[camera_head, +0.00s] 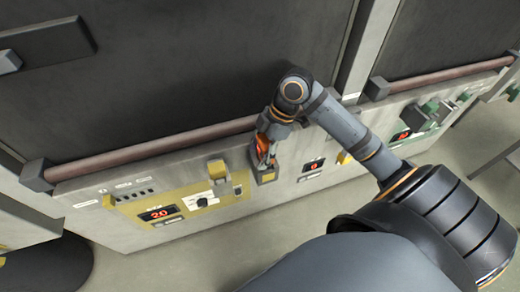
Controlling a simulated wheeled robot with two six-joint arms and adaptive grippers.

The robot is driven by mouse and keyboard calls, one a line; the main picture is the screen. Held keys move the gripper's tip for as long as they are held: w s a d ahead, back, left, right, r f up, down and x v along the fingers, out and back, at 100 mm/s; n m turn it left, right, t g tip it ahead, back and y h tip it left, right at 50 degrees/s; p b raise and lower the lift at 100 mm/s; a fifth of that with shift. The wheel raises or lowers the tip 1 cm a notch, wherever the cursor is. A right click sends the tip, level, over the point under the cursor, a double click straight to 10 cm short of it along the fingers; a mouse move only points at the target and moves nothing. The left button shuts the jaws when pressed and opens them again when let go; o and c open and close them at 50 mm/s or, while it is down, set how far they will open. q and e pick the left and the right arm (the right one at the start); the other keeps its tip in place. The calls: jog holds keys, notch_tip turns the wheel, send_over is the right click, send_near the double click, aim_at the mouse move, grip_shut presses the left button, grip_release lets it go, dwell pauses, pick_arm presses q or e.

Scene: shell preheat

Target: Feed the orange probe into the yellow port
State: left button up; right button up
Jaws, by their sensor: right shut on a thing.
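My right gripper (265,161) is shut on the orange probe (262,146), which shows as a small orange piece between the fingers. The gripper hangs at the front of the long panel, pointing down. Just below the fingertips is a small dark block with a yellowish face (267,177); I cannot tell whether the probe touches it. To its left is a yellow panel section (180,203) with a red "20" display, a dark knob and a raised yellow block (216,170). I cannot tell for certain which yellow fitting is the port. My left gripper is not in view.
A reddish-brown rail (150,149) runs along the panel's top edge below a large dark door (180,80). Right of the gripper are a small red display (313,165) and a green section (420,118). Open floor (290,225) lies in front.

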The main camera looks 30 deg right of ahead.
aim_at(267, 142)
jog(key=o, duration=1.3)
jog(key=shift+o, duration=0.2)
jog(key=shift+s, duration=0.1)
jog(key=shift+r, duration=0.1)
jog(key=shift+d+r, duration=0.2)
jog(key=shift+r, duration=0.1)
jog(key=v, duration=0.5)
jog(key=shift+s, duration=0.2)
jog(key=shift+w+d+r, duration=0.15)
jog(key=shift+d+r, duration=0.1)
jog(key=shift+r, duration=0.55)
